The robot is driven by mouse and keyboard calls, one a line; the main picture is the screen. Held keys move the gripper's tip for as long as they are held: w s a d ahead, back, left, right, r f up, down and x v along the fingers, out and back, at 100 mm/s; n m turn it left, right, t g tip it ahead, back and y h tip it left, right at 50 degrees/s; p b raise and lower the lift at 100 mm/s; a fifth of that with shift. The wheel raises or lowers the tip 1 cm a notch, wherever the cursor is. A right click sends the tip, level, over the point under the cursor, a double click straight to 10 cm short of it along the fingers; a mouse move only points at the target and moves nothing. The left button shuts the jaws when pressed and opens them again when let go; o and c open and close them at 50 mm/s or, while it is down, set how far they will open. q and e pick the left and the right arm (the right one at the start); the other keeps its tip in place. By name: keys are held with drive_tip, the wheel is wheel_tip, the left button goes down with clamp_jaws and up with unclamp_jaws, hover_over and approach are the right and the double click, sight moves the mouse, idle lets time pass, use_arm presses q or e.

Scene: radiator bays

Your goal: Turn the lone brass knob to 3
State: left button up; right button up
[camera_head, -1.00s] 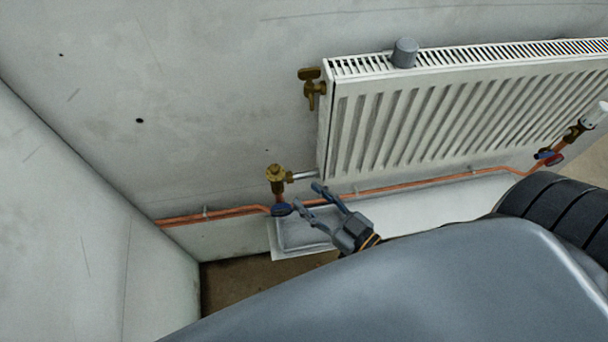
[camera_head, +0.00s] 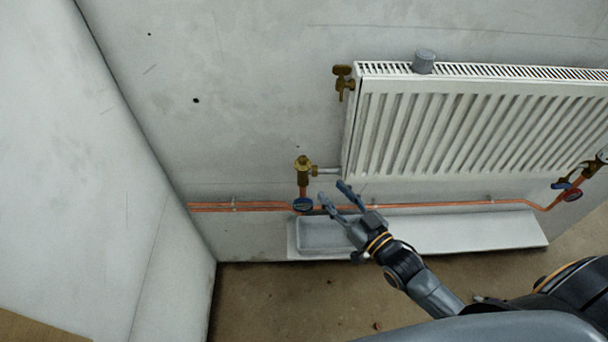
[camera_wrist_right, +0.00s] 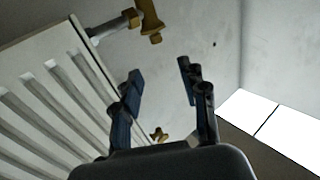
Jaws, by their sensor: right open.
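The brass knob (camera_head: 303,163) tops an upright brass valve at the radiator's lower left corner, joined to it by a short silvery pipe. In the right wrist view the brass valve (camera_wrist_right: 150,20) shows at the top edge, partly cut off, beyond the fingers. My right gripper (camera_head: 335,196) is open and empty, just right of and below the valve in the head view, apart from the knob. Its two fingers (camera_wrist_right: 162,88) stand well apart in the wrist view. No number marks on the knob can be read. My left gripper is not in view.
A white radiator (camera_head: 470,130) hangs on the wall with a brass tap (camera_head: 343,82) at its upper left. A side wall (camera_head: 110,160) closes the left.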

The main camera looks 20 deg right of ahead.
sight(305, 161)
drive_tip(key=p+x, duration=0.1)
drive_tip(key=x, duration=1.2)
drive_tip(key=shift+w+d+f+p, duration=0.15)
drive_tip(key=shift+w+p, duration=0.1)
drive_tip(key=shift+p, duration=0.1)
drive_tip(key=shift+w, duration=0.45)
drive_tip(key=shift+c, duration=1.1)
clamp_jaws()
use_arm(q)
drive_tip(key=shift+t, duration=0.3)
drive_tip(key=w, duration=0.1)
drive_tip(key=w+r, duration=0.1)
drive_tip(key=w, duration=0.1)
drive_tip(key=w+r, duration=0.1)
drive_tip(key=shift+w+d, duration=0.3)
